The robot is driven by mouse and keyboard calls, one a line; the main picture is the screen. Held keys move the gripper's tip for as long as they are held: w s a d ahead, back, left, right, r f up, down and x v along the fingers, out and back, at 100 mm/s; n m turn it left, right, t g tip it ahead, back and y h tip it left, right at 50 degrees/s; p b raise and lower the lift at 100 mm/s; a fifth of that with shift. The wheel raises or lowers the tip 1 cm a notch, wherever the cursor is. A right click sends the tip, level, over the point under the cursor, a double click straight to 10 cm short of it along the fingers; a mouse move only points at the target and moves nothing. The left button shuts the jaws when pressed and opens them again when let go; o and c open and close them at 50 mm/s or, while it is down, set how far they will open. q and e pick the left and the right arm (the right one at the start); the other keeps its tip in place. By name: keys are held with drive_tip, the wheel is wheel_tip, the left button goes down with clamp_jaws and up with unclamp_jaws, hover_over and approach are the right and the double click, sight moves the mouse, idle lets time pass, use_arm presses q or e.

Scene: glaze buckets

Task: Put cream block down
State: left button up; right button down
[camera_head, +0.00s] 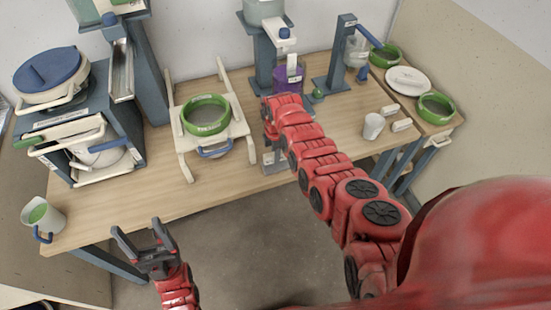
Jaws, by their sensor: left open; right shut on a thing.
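My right arm reaches over the middle of the table. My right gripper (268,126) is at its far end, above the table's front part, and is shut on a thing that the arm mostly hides. I cannot make out the shape of the cream block in it. Two small cream blocks (390,109) and (402,125) lie on the table at the right, beside a white cup (373,126). My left gripper (138,232) is open and empty, in front of the table's front edge at the lower left.
A cream rack (183,139) with a green-rimmed sieve (206,115) stands left of my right arm. A purple container (288,78) is behind it. A clear container (273,160) is near the front edge. A jug (42,215) stands front left. The table right of my arm has bare room.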

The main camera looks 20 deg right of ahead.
drive_tip(key=shift+f, duration=0.35)
drive_tip(key=shift+f+b, duration=0.5)
drive_tip(key=shift+f, duration=0.4)
drive_tip(key=shift+f, duration=0.15)
drive_tip(key=c, duration=0.7)
unclamp_jaws()
